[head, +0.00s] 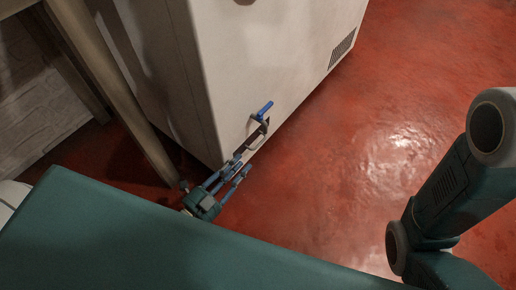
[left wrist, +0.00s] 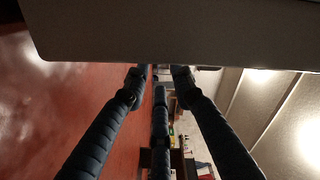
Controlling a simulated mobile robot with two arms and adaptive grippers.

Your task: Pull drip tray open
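The white cabinet (head: 270,60) stands on the red floor. A blue lever (head: 265,108) sticks out of its front face. Below the lever is a small dark recess with a pale, thin-rimmed part (head: 254,143), possibly the drip tray; its exact shape is too small to tell. My left gripper (head: 242,166) is low by the cabinet, its fingertips just below this part; I cannot tell whether they touch it. In the left wrist view, the left gripper's fingers (left wrist: 159,80) are spread, with no object visible between them. A pale surface (left wrist: 180,30) spans the top. My right gripper is out of view.
A wooden post (head: 120,95) stands left of the cabinet, beside a pale brick wall (head: 35,110). The cabinet has a vent grille (head: 342,48) low on the right. Open red floor (head: 350,150) lies to the right.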

